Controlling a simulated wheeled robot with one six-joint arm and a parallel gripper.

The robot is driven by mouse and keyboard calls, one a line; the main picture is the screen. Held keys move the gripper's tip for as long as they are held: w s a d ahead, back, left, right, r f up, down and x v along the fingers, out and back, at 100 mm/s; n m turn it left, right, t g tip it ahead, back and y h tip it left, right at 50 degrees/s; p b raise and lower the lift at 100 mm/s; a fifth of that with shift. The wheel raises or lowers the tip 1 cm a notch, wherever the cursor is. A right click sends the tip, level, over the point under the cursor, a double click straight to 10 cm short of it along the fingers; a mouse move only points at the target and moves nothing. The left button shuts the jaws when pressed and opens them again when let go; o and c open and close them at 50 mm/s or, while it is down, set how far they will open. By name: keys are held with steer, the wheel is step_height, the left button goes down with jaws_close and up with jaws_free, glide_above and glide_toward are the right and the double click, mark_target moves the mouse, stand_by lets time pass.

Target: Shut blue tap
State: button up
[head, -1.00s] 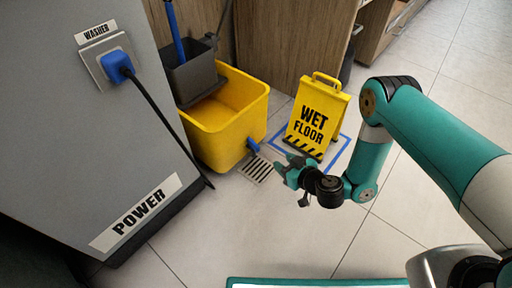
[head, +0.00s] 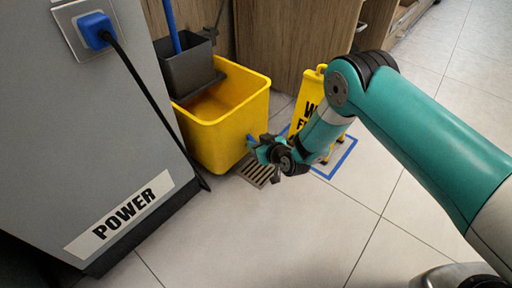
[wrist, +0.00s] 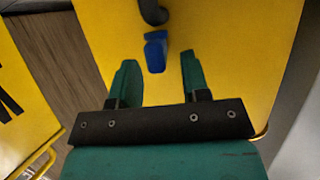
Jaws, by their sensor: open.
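The blue tap (wrist: 155,52) is a small lever on the yellow bucket. In the wrist view it lies between my two teal fingertips, with clear space on both sides. A dark curved piece (wrist: 153,12) sits just above it. My gripper (wrist: 159,60) is open and empty. In the head view my gripper (head: 260,150) is at the front right side of the yellow bucket (head: 222,130), by the floor drain. Only a bit of blue shows there beside the fingers; the rest of the tap is hidden.
A yellow wet floor sign (head: 310,92) stands behind my arm inside a blue floor outline (head: 345,155). The drain grate (head: 258,174) lies below the gripper. A grey washer cabinet (head: 110,150) with a blue plug (head: 95,30) and black cord stands left. Front floor is clear.

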steer(key=shift+x, duration=0.85)
jaws_close()
